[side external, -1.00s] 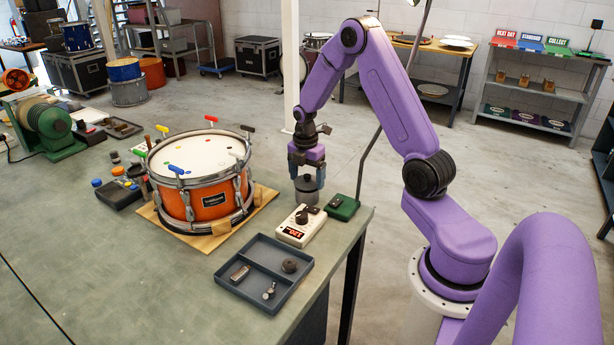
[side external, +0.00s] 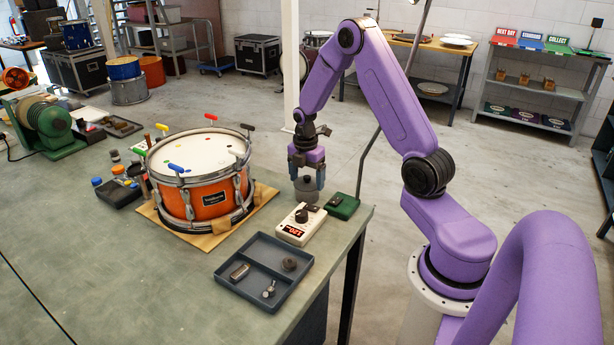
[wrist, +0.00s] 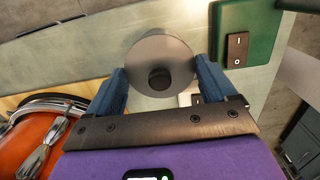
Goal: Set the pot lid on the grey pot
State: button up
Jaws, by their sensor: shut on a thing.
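The pot lid (wrist: 160,62) is a round grey disc with a dark knob in the middle. My gripper (side external: 306,183) points down at the bench's far right corner. In the wrist view its two blue fingers (wrist: 158,88) are shut on the lid, one at each side of the disc. The grey pot (side external: 307,196) is a small cylinder under the gripper, with the lid over it. The lid hides the pot in the wrist view. I cannot tell whether the lid rests fully on the rim.
An orange drum (side external: 196,193) on a wooden board stands to the left. A grey tray (side external: 243,285) with small parts lies nearer. The bench edge is close on the right.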

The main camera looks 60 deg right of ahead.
aim_at(306, 177)
jog(key=shift+f, duration=0.1)
jog(key=o, duration=0.7)
jog(key=shift+a+r, duration=0.15)
jog(key=shift+r, duration=2.65)
jog(key=shift+a+r, duration=0.15)
jog(key=shift+r, duration=2.6)
